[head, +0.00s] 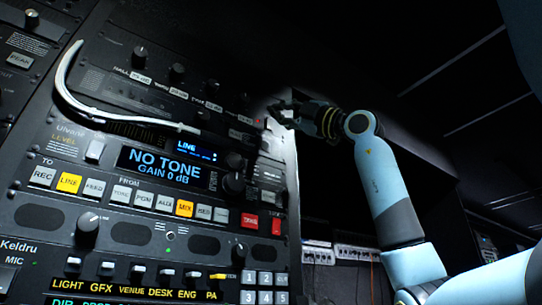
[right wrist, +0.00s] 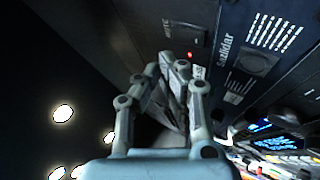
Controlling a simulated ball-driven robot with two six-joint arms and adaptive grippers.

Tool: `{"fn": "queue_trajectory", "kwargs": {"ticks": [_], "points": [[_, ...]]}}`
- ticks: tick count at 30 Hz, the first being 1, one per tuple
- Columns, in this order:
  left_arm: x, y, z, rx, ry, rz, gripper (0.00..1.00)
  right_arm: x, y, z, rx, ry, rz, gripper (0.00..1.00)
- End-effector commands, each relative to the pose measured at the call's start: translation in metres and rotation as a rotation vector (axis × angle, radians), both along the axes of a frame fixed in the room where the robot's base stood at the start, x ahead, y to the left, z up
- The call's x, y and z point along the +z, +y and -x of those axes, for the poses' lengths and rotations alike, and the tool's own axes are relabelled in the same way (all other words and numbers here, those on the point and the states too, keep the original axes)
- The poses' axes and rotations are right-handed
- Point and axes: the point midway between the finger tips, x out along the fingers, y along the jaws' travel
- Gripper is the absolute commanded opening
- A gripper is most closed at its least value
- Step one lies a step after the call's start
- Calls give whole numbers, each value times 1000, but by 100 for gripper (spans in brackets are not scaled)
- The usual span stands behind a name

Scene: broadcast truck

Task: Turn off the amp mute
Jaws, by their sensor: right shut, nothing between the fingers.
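My right gripper (head: 283,113) is at the right end of the equipment rack, its arm coming in from the right. In the right wrist view the gripper (right wrist: 177,75) is shut and empty, its fingertips pointing at a dark panel. That panel bears a label that seems to read MUTE, a dark switch (right wrist: 186,34) and a lit red light (right wrist: 189,55). The fingertips appear just below the light; I cannot tell whether they touch the panel. The switch's position is too small to tell. My left gripper is not in view.
A white curved handle or cable (head: 75,95) stands out from the rack at left. Below it are a NO TONE display (head: 160,166), several lit buttons and knobs. A shelf with small boxes (head: 345,252) is right of the rack. The space around my right forearm is dark and looks open.

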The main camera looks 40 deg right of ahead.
Motion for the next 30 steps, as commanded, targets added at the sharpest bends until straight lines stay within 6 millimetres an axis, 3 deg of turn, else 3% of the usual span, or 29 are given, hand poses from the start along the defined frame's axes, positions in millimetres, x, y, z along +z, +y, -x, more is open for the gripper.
{"fn": "queue_trajectory", "kwargs": {"ticks": [3,30], "points": [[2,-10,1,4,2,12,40,1,0,-6,0,1,0,0],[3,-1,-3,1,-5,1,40,0,-1,-8,0,0,0,0]]}}
